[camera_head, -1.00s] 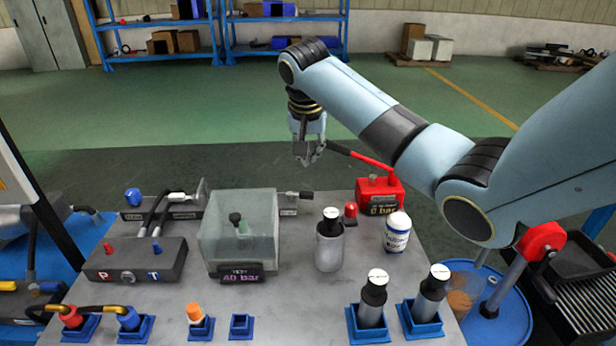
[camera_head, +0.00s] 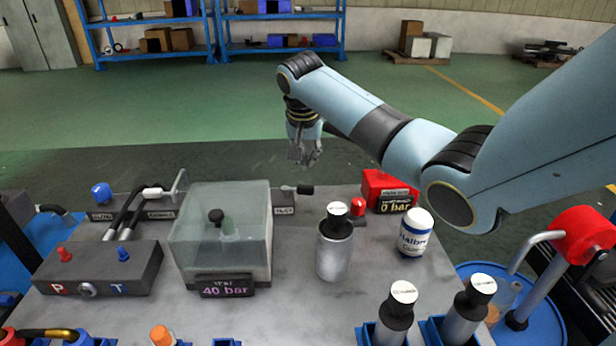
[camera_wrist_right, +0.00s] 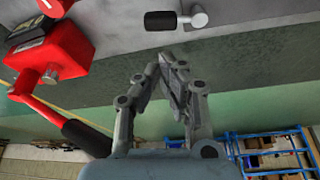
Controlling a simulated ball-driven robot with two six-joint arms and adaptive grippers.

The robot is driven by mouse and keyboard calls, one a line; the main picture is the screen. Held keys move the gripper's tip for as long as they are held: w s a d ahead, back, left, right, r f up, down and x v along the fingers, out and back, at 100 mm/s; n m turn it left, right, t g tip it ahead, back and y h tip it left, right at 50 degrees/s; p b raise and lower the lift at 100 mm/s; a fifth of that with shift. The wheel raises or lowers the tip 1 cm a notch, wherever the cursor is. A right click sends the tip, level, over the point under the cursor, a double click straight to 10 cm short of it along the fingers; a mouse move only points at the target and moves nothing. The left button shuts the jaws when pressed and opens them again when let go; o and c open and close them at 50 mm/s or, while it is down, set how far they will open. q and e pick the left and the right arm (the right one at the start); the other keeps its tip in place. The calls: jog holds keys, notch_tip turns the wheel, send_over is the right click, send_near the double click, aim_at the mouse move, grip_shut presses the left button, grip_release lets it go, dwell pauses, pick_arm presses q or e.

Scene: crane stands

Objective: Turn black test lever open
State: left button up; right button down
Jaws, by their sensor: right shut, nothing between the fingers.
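The black test lever (camera_head: 305,190) sticks out to the right of the block labelled TEST (camera_head: 284,210), at the back of the grey bench. In the right wrist view the lever (camera_wrist_right: 161,20) shows as a black grip on a silver pivot, lying crosswise near the top. My right gripper (camera_head: 307,165) points down behind the lever in the head view, its fingers shut and empty. In the wrist view the fingertips (camera_wrist_right: 163,62) are below the lever in the picture and apart from it. My left gripper is not in view.
A red pump box (camera_head: 391,178) reading 0 bar stands right of the lever; its black-gripped handle (camera_wrist_right: 85,136) reaches near my right gripper in the wrist view. A clear guard box (camera_head: 218,235) with a 40 bar display (camera_head: 226,287) stands left. A metal cylinder (camera_head: 335,250) stands in front.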

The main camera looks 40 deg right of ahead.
aim_at(297, 192)
jog(key=b+x, duration=0.1)
jog(key=x, duration=0.6)
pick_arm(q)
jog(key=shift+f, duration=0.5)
